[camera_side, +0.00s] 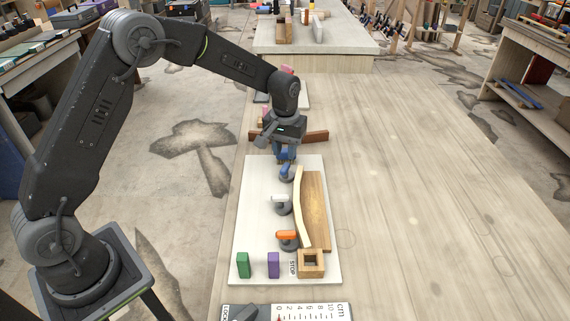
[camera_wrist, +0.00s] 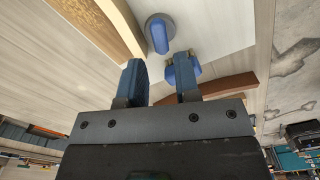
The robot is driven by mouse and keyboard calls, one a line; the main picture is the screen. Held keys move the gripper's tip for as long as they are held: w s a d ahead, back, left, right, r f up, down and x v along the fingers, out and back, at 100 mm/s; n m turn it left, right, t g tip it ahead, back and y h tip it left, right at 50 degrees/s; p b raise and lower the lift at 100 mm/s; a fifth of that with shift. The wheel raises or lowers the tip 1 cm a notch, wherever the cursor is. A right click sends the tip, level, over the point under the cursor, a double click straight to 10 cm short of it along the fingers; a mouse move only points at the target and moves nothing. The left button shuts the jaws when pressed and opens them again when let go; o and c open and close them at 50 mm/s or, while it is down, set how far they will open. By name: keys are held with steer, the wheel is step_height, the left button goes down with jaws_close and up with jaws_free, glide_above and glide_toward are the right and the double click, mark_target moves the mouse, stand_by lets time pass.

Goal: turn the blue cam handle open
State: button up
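The blue cam handle (camera_side: 286,172) sits on a grey round base at the far end of the white board (camera_side: 256,200). It also shows in the wrist view (camera_wrist: 159,35), upright in the picture on its grey disc. My gripper (camera_side: 285,157) is just beyond the handle in the side view. In the wrist view my gripper (camera_wrist: 160,68) has its two blue fingers apart, with nothing visible between them; the handle appears ahead of the gap, apparently untouched. A small blue piece with brass-coloured ends (camera_wrist: 195,68) shows behind the right finger; I cannot tell what it is.
A curved pale strip (camera_side: 302,205) lies beside a brown wooden form (camera_side: 317,212). White (camera_side: 280,199) and orange (camera_side: 287,236) cam handles stand left of it. Green (camera_side: 243,265) and purple (camera_side: 273,265) blocks and a square wooden stop (camera_side: 311,264) are nearer. The table's right side is clear.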

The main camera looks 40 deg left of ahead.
mark_target(285, 166)
steer(key=shift+f, duration=2.65)
steer(key=shift+c, duration=0.4)
jaws_close()
